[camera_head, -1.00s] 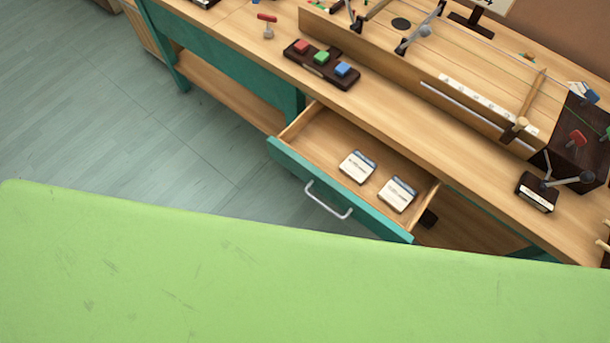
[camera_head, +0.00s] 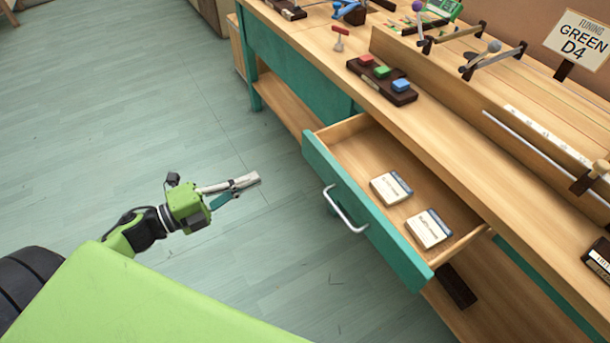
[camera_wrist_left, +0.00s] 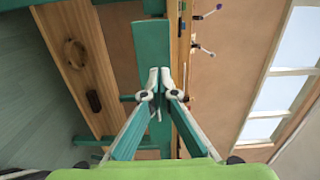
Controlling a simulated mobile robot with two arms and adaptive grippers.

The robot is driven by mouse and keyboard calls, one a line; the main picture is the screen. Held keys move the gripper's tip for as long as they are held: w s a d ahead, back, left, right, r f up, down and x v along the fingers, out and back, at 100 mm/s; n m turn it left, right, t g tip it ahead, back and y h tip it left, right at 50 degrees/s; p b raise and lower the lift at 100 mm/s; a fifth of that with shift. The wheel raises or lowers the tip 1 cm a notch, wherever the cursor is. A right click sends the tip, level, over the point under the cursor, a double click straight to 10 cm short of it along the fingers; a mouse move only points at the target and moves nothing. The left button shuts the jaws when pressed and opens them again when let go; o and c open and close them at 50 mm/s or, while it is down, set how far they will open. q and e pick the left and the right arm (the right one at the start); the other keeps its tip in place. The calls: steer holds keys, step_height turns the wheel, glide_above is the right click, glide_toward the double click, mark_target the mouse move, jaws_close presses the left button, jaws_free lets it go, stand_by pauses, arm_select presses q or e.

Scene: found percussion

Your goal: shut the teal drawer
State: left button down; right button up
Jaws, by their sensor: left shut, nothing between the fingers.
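The teal drawer (camera_head: 372,213) stands pulled out from the wooden workbench in the head view. It has a silver bar handle (camera_head: 345,210) on its teal front. Two small white boxes (camera_head: 391,187) lie inside it. My left gripper (camera_head: 256,179) is shut and empty, in front of the drawer and to the left of its handle, with a clear gap between. In the left wrist view its fingertips (camera_wrist_left: 160,78) meet, with teal bench parts beyond them. My right gripper is not in view.
The workbench top (camera_head: 430,125) carries a block with coloured buttons (camera_head: 382,80), a small red-topped piece and several rods. A sign (camera_head: 578,38) reads "TUNING GREEN D4". A dark object (camera_head: 455,287) lies below the drawer. The floor between gripper and drawer is clear.

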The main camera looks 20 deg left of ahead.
arm_select(q)
glide_toward(314, 153)
steer(key=x, duration=0.6)
steer(key=shift+r, duration=0.1)
steer(key=shift+w+d, duration=0.3)
steer(key=shift+w, duration=0.1)
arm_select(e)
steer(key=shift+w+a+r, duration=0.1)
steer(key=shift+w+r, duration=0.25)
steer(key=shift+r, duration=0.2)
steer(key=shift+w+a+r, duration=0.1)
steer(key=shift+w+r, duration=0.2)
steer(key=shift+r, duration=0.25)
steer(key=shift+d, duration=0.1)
